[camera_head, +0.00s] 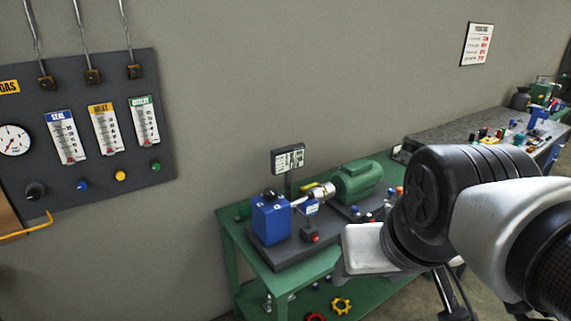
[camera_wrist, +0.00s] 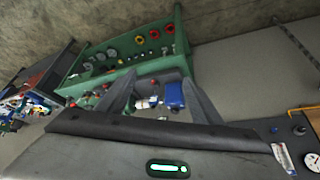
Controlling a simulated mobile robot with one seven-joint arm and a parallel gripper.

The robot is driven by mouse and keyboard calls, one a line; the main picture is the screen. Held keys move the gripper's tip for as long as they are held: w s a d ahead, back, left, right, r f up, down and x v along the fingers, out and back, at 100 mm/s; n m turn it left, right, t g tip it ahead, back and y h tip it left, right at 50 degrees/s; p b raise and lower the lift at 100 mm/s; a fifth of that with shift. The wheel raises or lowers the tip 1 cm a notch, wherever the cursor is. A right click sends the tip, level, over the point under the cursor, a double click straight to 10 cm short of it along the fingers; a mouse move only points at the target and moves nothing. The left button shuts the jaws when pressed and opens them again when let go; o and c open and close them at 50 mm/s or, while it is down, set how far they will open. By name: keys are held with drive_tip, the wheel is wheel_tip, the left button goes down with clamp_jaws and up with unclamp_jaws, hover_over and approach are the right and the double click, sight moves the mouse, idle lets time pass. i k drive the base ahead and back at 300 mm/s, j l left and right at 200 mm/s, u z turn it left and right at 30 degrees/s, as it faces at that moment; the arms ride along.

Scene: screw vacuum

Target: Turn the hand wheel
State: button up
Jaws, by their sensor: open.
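A yellow hand wheel (camera_head: 342,305) and a red hand wheel (camera_head: 316,317) show low on the green bench at the bottom of the head view, the red one cut by the frame edge. I cannot tell which one the task names. My gripper (camera_wrist: 158,84) is open, with nothing between its fingers, and apart from the wheels. In the head view my arm fills the right side and the fingertips cannot be made out.
The green bench (camera_head: 232,240) carries a blue box (camera_head: 270,220), a green motor (camera_head: 358,182) and a small display (camera_head: 288,159). A dark panel (camera_head: 110,180) with gauges and knobs hangs at the left. Another workbench (camera_head: 450,130) stands at the right.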

sight(270, 194)
drive_tip(key=i+j+u, duration=0.1)
drive_tip(key=i+u, duration=0.2)
drive_tip(key=i, duration=0.15)
drive_tip(key=i+u, duration=0.35)
drive_tip(key=i, duration=0.1)
